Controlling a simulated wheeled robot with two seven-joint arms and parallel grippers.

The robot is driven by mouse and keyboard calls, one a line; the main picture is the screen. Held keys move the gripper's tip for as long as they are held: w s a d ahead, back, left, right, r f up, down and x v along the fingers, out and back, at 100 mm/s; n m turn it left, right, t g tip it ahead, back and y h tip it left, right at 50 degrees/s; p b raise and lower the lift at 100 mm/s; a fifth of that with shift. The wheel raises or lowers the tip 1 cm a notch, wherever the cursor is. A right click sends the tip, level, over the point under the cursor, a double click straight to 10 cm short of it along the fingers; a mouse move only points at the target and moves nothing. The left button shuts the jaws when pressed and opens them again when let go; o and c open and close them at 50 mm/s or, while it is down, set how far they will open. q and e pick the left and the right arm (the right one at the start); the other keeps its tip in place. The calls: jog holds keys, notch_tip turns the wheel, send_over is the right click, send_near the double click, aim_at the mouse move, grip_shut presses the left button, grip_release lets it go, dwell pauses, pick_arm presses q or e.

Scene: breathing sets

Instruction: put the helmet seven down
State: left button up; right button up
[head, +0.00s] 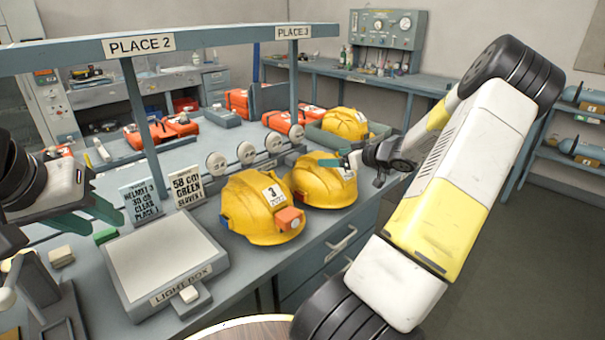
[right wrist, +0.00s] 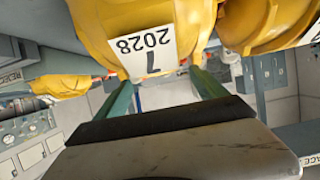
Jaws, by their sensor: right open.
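Helmet seven (head: 318,190) is yellow and sits upright on the bench, beside helmet three. Its white label (right wrist: 146,50) reads 7 and 2028 in the right wrist view. My right gripper (head: 338,163) is open at the label side of helmet seven, in front of its upper shell. In the wrist view its two teal fingers (right wrist: 163,92) stand apart on either side below the label; I cannot tell whether they touch the helmet. My left gripper (head: 75,205) is at the left edge with its teal fingers apart and nothing between them.
Helmet three (head: 250,205), with an orange lamp, stands close left of helmet seven. A lightbox (head: 155,262) and two text cards (head: 187,185) are further left. Round tags (head: 247,153) line the bench behind. Another helmet (head: 345,122) sits in a grey tray (head: 318,134). Sign posts rise behind.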

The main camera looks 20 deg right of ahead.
jog(key=shift+x, duration=1.45)
grip_shut()
